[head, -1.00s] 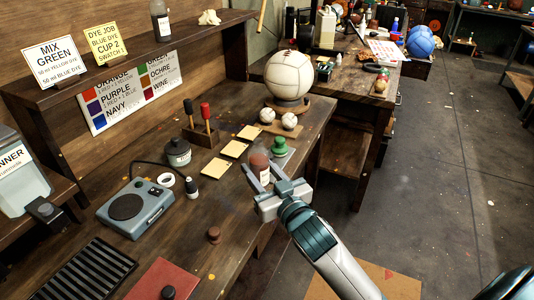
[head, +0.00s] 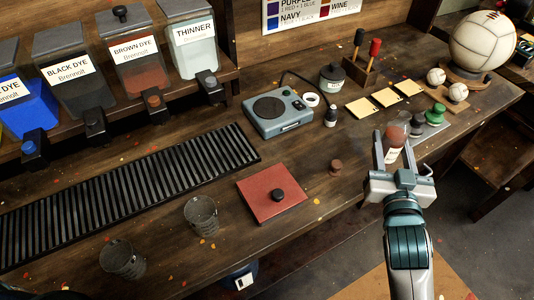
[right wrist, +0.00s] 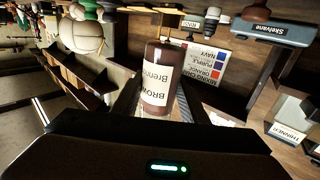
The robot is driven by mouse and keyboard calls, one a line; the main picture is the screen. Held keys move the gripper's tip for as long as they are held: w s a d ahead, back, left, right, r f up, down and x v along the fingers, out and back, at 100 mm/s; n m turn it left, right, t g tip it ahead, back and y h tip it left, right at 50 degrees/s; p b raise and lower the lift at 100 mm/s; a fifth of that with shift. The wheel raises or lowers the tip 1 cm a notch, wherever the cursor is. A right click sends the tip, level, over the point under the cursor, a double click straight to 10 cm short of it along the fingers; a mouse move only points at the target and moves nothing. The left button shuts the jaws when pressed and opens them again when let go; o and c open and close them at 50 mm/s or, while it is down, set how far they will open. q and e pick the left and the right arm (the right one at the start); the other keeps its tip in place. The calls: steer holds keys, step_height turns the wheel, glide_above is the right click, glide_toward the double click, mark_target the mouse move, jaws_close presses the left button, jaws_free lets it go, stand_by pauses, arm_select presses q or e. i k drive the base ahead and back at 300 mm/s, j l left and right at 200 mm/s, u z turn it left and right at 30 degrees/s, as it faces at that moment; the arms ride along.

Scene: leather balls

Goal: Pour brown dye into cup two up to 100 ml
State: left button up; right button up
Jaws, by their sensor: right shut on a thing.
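My right gripper (head: 397,165) is shut on a brown bottle near the front edge of the bench. The bottle (head: 394,141) has a white label; in the right wrist view the label on the bottle (right wrist: 158,82) starts with "BRO". A clear cup (head: 202,216) stands left of the red board, and another clear cup (head: 122,260) stands further left and nearer. Both look empty; I cannot read a number on either. The brown dye dispenser (head: 140,72) sits on the shelf, with its tap (head: 154,103) over the bench. My left gripper is not in view.
A black grate (head: 130,180) runs along the bench below the dispensers. Green-capped items (head: 435,114) stand just right of the bottle.

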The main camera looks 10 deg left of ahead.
mark_target(201, 212)
steer(key=k+l, duration=0.35)
steer(key=k, duration=0.15)
steer(key=k+l, duration=0.35)
steer(key=k, duration=0.2)
steer(key=u, duration=1.2)
steer(key=i+j, duration=0.15)
steer(key=i, duration=0.35)
